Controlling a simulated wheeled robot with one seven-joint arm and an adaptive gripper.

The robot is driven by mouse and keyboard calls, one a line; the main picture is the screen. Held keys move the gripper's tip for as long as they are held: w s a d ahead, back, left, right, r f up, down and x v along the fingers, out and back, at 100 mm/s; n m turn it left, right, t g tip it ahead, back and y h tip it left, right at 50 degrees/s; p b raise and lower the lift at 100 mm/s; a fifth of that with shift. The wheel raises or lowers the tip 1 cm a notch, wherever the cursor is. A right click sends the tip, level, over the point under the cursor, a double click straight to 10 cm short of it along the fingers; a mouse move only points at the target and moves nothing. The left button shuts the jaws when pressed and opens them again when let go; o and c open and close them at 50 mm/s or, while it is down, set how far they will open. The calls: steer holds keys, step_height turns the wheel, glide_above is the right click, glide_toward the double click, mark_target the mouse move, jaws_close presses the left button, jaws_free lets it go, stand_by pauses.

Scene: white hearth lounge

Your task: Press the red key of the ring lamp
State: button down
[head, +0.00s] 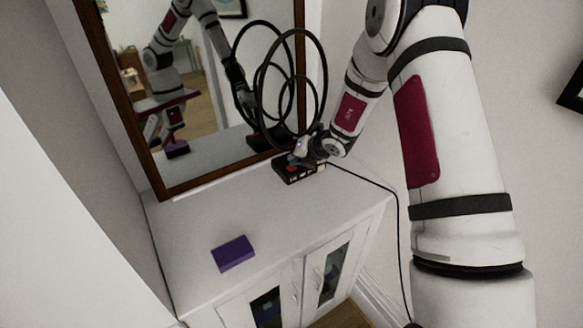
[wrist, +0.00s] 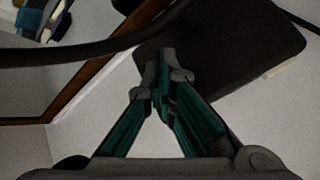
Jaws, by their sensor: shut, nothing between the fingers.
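The ring lamp has tall black rings (head: 324,75) rising from a dark box-like base (head: 285,172) on the white cabinet, close to the mirror. In the wrist view the base (wrist: 240,40) is a dark slab behind my fingers, and part of a black ring (wrist: 70,54) crosses the upper left. My gripper (head: 297,158) is shut and empty, with its fingertips at the base. In the wrist view its closed fingertips (wrist: 165,76) overlap the slab's near edge; I cannot tell whether they touch it. The red key cannot be made out clearly; my gripper covers part of the base.
A purple block (head: 233,253) lies near the cabinet's front edge. The white cabinet top (head: 200,220) is otherwise clear left of the lamp. A brown-framed mirror (head: 150,165) stands behind. A black cord (head: 375,185) runs from the base over the cabinet's right side.

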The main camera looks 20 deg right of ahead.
steer(key=shift+f, duration=0.45)
stand_by(0.4)
steer(key=shift+r, duration=0.9)
steer(key=shift+r+p, duration=1.15)
steer(key=shift+r, duration=1.35)
